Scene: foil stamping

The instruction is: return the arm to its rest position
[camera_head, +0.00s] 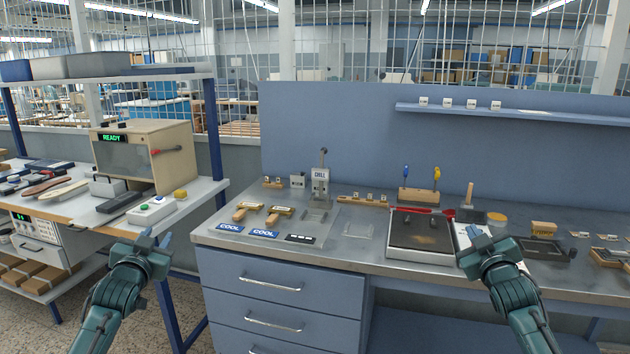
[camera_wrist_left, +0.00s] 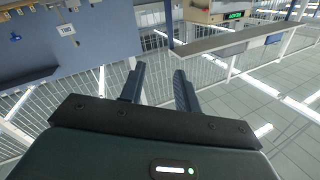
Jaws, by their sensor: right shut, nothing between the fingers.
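My left gripper (camera_head: 155,240) is raised in front of the gap between the left bench and the blue workbench, apart from both. In the left wrist view its two fingers (camera_wrist_left: 160,88) stand apart with nothing between them. My right gripper (camera_head: 482,237) is shut and empty, in front of the blue workbench's front edge. It hides part of a white sheet (camera_head: 464,233) behind it. Both arms come up from the bottom of the head view with bent wrists.
On the left bench are an oven-like box reading READY (camera_head: 145,155) and a white button box (camera_head: 152,211). Floor shows between them.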

